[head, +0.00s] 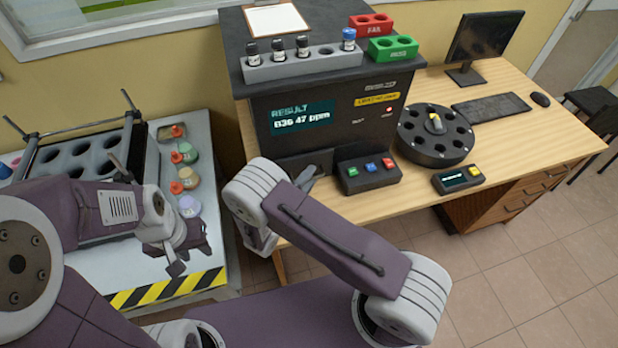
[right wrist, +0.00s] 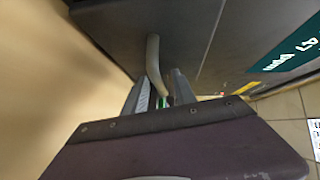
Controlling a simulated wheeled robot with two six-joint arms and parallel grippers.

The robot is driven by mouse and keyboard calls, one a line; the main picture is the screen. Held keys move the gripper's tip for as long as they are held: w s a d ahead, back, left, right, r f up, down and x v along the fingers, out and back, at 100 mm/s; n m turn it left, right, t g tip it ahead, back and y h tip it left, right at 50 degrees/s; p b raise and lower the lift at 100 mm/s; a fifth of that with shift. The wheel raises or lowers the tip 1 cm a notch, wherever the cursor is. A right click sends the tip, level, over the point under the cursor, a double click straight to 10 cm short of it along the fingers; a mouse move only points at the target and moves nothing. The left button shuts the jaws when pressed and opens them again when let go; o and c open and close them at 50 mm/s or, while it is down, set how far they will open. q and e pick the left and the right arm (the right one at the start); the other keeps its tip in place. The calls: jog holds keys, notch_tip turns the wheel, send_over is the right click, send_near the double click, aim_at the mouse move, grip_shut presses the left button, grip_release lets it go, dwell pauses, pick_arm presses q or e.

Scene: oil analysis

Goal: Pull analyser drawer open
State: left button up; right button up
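The analyser (head: 330,120) is a dark box on the wooden desk, its screen reading "RESULT B36 47 ppm". Its drawer front (head: 292,163) is low on the left, partly hidden by my right arm; it looks flush with the body. In the right wrist view a pale curved bar handle (right wrist: 154,62) stands out from the dark front. My right gripper (right wrist: 162,85) has its two fingers on either side of this handle, with some gap visible.
Vials stand in a grey rack (head: 305,65) on the analyser, beside red (head: 371,25) and green (head: 393,47) holders. A button box (head: 368,175) sits right of the drawer, close to my right arm. A round carousel (head: 434,140) and a small display (head: 458,179) are further right.

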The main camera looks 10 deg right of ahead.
jog(key=shift+c, duration=0.3)
grip_shut()
jog(key=shift+s, duration=0.15)
dwell(0.9)
